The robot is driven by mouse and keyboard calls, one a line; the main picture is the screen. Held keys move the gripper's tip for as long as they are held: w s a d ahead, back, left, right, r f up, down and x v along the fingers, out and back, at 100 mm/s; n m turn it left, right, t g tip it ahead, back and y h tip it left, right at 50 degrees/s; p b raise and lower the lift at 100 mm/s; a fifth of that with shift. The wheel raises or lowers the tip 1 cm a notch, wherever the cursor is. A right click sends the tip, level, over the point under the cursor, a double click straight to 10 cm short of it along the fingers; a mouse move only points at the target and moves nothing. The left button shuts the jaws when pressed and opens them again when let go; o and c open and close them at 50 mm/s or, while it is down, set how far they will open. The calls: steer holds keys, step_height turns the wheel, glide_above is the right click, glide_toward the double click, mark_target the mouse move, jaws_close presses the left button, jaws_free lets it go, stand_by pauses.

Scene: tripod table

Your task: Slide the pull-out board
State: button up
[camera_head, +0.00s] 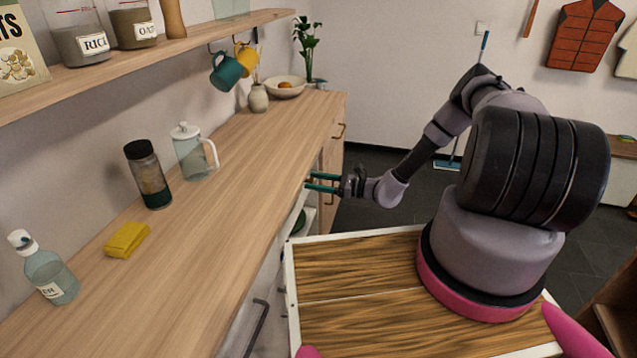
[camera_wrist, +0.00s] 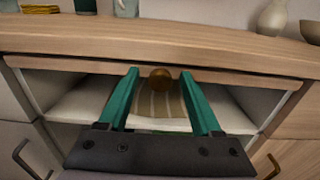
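The pull-out board (camera_wrist: 75,67) shows in the wrist view as a thin wooden front edge just under the counter top, above an open shelf space. A round brown knob (camera_wrist: 160,78) sits at the middle of that edge. My gripper (camera_wrist: 161,78) is open, with one green finger on each side of the knob and a visible gap on both sides. In the head view my gripper (camera_head: 308,182) reaches to the counter's front edge from the right. The board and knob cannot be made out there.
Drawers with handles (camera_wrist: 30,158) flank the shelf space. A striped tan thing (camera_wrist: 160,106) lies behind the fingers.

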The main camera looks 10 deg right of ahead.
steer(key=shift+d, duration=0.15)
steer(key=v, duration=1)
steer(key=shift+s+d, duration=0.2)
steer(key=shift+d, duration=0.15)
steer(key=s+r+n+g+h, duration=0.2)
steer(key=r+n+g+h, duration=0.15)
steer(key=r, duration=0.75)
steer(key=s+r+n+g+h, duration=0.2)
steer(key=r+n, duration=0.3)
steer(key=r, duration=0.5)
steer(key=s+r+n+g+h, duration=0.25)
steer(key=r+n, duration=0.25)
steer(key=r, duration=0.6)
steer(key=s+d+r+n+t+h, duration=0.3)
steer(key=s+r+n+t+h, duration=0.2)
steer(key=s+r, duration=1.3)
step_height(320, 180, up, 3)
steer(key=t+h, duration=0.1)
steer(key=t, duration=0.2)
steer(key=shift+h, duration=0.3)
steer(key=shift+w+d+f, duration=0.1)
steer(key=shift+d+f, duration=0.05)
